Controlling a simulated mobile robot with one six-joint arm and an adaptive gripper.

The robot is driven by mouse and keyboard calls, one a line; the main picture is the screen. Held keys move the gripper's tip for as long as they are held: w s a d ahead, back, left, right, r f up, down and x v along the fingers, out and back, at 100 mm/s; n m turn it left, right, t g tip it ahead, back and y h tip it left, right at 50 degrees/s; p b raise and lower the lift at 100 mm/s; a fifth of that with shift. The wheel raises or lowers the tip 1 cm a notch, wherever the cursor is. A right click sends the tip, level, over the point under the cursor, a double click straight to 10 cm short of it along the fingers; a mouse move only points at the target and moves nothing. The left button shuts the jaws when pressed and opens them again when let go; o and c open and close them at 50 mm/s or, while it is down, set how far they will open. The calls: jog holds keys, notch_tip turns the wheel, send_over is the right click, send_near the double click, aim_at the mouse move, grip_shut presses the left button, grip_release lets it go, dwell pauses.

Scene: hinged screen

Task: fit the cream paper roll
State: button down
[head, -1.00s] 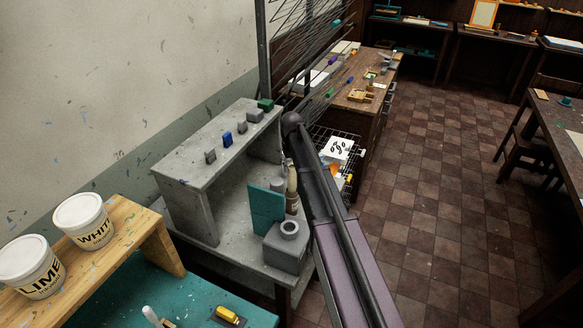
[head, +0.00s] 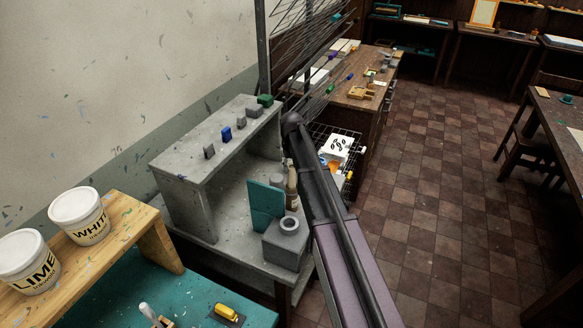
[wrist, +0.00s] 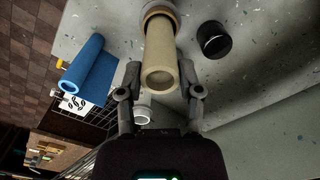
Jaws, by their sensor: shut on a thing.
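The cream paper roll (wrist: 160,58) lies between the fingers of my gripper (wrist: 160,77) in the wrist view, its round near end facing the camera. My gripper is shut on it. Its far end meets a pale brown collar (wrist: 158,9) at the top edge; I cannot tell whether it is inside or only against it. In the head view the roll (head: 291,178) shows as a small upright piece beside my dark arm, which hides much of it. A teal panel (head: 265,203) stands just left of it on the grey bench (head: 229,235).
A grey block with a ring (head: 285,245) stands in front of the panel. A grey shelf (head: 190,160) carries several small blocks. The wrist view shows a blue rolled piece (wrist: 90,64) at left and a black cylinder (wrist: 214,40) at right.

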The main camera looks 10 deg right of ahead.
aim_at(292, 179)
jog(key=shift+f+b, duration=3.05)
jog(key=shift+f, duration=0.1)
jog(key=shift+c, duration=0.9)
grip_release()
jog(key=shift+r, duration=0.2)
notch_tip(292, 179, up, 18)
jog(key=p, duration=1.8)
jog(key=shift+f, duration=0.15)
jog(key=shift+s+f, duration=0.1)
